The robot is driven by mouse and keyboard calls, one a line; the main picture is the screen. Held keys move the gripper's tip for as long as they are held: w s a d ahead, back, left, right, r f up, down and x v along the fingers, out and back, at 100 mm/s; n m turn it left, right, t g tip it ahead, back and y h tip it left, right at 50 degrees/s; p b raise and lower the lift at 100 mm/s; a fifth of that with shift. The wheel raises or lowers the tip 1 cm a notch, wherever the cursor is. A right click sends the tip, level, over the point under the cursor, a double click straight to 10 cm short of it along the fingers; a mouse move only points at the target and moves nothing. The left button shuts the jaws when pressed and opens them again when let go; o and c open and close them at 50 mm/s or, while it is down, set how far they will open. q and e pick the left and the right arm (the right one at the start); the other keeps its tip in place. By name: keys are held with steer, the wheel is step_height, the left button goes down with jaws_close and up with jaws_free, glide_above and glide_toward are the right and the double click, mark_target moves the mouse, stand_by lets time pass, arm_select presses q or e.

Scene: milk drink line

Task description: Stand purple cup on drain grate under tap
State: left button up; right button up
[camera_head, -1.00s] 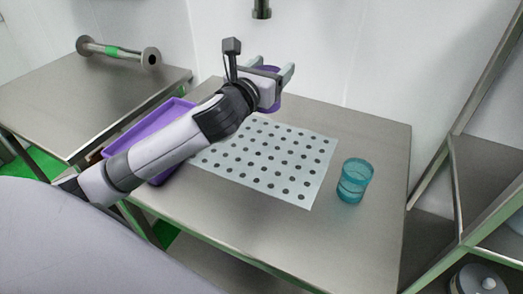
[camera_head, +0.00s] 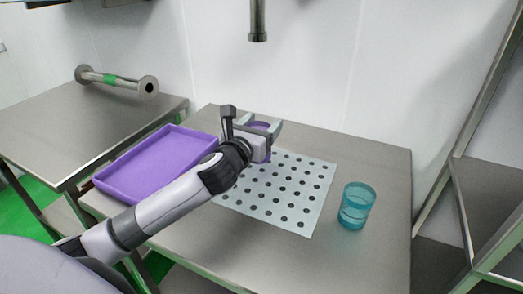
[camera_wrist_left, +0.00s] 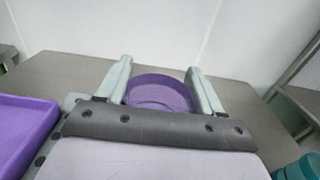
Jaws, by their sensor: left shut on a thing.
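My left gripper (camera_head: 264,133) is shut on the purple cup (camera_head: 260,127). The cup is largely hidden by the gripper in the head view. In the left wrist view the cup (camera_wrist_left: 160,93) shows its round open rim between the two fingers. The drain grate (camera_head: 288,208) is a pale sheet with rows of dark holes lying on the steel table. The gripper and cup are over its back part; I cannot tell whether the cup's base touches it. The tap (camera_head: 258,22) hangs by the wall, above and behind the cup in the picture. My right gripper is not in view.
A teal glass (camera_head: 356,207) stands on the table right of the grate. A purple tray (camera_head: 160,163) lies left of the grate. A metal pipe piece (camera_head: 115,80) rests on the left table. A shelf rack (camera_head: 495,190) stands at the right.

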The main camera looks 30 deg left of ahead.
arm_select(q)
steer(key=shift+f+b, duration=0.75)
steer(key=shift+f, duration=2.1)
steer(key=shift+f, duration=0.1)
steer(key=o, duration=1)
steer(key=shift+f, duration=0.1)
steer(key=shift+r, duration=0.2)
steer(key=s, duration=1.2)
steer(key=shift+d, duration=0.35)
